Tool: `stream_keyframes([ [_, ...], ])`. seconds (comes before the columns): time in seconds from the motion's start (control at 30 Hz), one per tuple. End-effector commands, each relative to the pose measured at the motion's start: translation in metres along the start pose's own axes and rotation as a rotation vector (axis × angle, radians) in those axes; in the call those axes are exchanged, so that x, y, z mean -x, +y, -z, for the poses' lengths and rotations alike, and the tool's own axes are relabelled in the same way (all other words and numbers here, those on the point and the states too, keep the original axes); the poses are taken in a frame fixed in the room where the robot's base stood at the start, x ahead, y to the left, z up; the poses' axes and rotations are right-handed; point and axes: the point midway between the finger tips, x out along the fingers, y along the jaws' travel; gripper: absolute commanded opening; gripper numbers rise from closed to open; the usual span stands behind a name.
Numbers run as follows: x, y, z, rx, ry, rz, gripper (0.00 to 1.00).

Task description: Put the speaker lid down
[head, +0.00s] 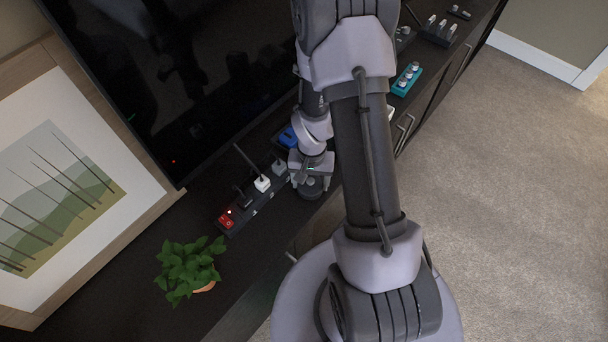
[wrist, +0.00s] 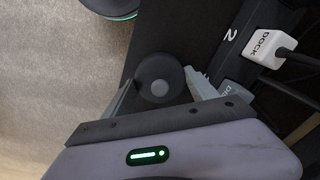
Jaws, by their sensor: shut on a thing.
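The speaker lid (wrist: 150,68) is a dark round piece with a lighter grey round centre, seen in the wrist view between the two fingers of my gripper (wrist: 162,92). My gripper is shut on it. In the head view my gripper (head: 312,176) is low over the dark cabinet top, close to its front edge, and a dark round shape (head: 311,190) shows just below it. The exact grip contact and any gap between the lid and the surface cannot be made out. No separate speaker body can be told apart.
A power strip with a red switch (head: 228,217) and a white DOCK plug (head: 262,183) lies close left of my gripper; the plug (wrist: 268,47) also shows in the wrist view. A potted plant (head: 188,268), television (head: 180,70), blue item (head: 288,138) and teal strip (head: 406,79) are around.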

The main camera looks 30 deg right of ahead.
Motion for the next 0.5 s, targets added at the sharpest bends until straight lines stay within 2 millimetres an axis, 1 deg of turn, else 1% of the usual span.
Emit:
stream_keyframes([
  [0.17, 0.0021, -0.0003, 0.0008, 0.000, 0.002, 0.001, 0.29],
  [0.3, -0.0029, -0.0003, 0.0008, 0.000, 0.002, 0.001, 0.29],
  [0.33, -0.0022, -0.0003, 0.0008, 0.000, 0.001, 0.001, 0.71],
  [0.4, -0.0014, -0.0003, 0.0008, 0.000, 0.001, 0.001, 0.85],
  [0.43, -0.0013, -0.0003, 0.0008, 0.000, 0.002, 0.001, 0.89],
  [0.5, -0.0013, -0.0003, 0.0008, 0.000, 0.001, 0.001, 0.89],
])
